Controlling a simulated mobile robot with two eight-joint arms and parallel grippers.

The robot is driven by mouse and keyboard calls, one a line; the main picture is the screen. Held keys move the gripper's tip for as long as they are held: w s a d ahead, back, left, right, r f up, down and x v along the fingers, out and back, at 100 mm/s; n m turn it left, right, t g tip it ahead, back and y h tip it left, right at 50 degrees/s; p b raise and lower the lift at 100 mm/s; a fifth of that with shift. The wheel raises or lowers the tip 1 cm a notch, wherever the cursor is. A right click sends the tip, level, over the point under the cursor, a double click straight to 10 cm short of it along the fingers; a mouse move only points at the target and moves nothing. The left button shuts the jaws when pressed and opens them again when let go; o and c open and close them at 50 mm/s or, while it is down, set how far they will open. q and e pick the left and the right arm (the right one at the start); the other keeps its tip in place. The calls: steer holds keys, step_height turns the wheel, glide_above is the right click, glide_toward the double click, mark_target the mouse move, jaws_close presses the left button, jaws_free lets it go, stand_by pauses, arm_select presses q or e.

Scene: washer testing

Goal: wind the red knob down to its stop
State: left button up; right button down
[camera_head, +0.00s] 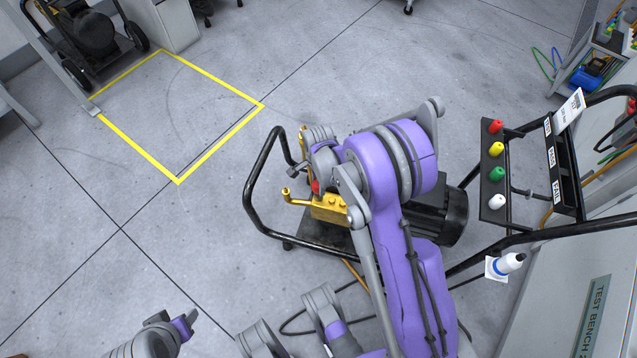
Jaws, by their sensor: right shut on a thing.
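The red knob (315,187) shows as a small red patch on the yellow brass pump block (330,207) of the washer, in the middle of the head view. My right gripper (317,174) reaches down over it from the purple arm and is shut on the knob. The gripper and wrist hide most of the knob, so its height above its stop cannot be seen. My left gripper (184,325) is low at the left, well away from the washer. Its jaws are too unclear to tell open from shut.
The washer's black tube frame (258,180) surrounds the pump. A yellow-outlined floor square (222,144) is empty.

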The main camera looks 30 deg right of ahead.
steer(key=shift+n, duration=0.3)
steer(key=n, duration=0.4)
steer(key=shift+b, duration=0.35)
steer(key=n, duration=0.4)
steer(key=shift+n, duration=0.3)
steer(key=n, duration=0.5)
steer(key=shift+n, duration=2.4)
steer(key=shift+c, duration=1.5)
jaws_free()
